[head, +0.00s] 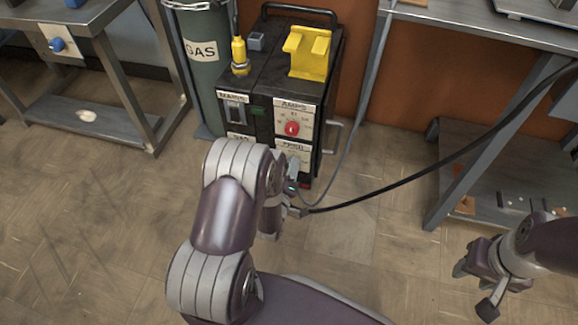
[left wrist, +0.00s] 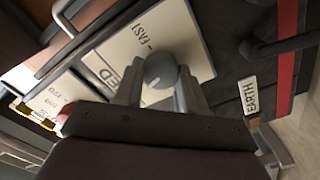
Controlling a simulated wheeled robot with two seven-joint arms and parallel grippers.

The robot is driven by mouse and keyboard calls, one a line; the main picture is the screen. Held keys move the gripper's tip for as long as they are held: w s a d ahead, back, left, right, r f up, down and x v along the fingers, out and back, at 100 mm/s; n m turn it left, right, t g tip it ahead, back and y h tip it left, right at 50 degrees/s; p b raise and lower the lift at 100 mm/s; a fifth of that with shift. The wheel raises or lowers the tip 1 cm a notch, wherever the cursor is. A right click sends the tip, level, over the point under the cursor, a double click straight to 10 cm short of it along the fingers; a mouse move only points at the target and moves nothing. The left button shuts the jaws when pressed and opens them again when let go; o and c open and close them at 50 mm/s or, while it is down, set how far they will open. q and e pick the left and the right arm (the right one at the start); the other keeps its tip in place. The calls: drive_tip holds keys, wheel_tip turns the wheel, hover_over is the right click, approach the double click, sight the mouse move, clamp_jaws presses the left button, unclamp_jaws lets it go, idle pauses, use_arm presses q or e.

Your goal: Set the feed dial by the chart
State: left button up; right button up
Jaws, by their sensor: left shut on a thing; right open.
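The feed dial (left wrist: 160,70) is a round grey knob with a pale pointer line, on a white panel (left wrist: 185,30) with the word FAST beside it. My left gripper (left wrist: 158,88) is shut on this dial, one finger on each side. In the head view the feed panel (head: 291,155) is low on the front of the black welder (head: 262,80), and my left arm hides most of the dial. My right gripper (head: 473,288) is open and empty over the floor at the right. I cannot make out a chart.
The red amps dial (head: 291,129) is above the feed panel, and the mains switch (head: 235,108) is to its left. A black cable (head: 420,180) runs from the welder's front to the right-hand bench (head: 500,35). A green gas cylinder (head: 205,75) stands behind left.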

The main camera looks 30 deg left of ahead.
use_arm(q)
drive_tip(key=shift+m, duration=1.3)
use_arm(e)
drive_tip(key=shift+r, duration=0.3)
use_arm(q)
drive_tip(key=shift+p, duration=0.3)
drive_tip(key=o, duration=1.1)
drive_tip(key=shift+c, duration=0.2)
use_arm(e)
drive_tip(key=shift+s, duration=0.1)
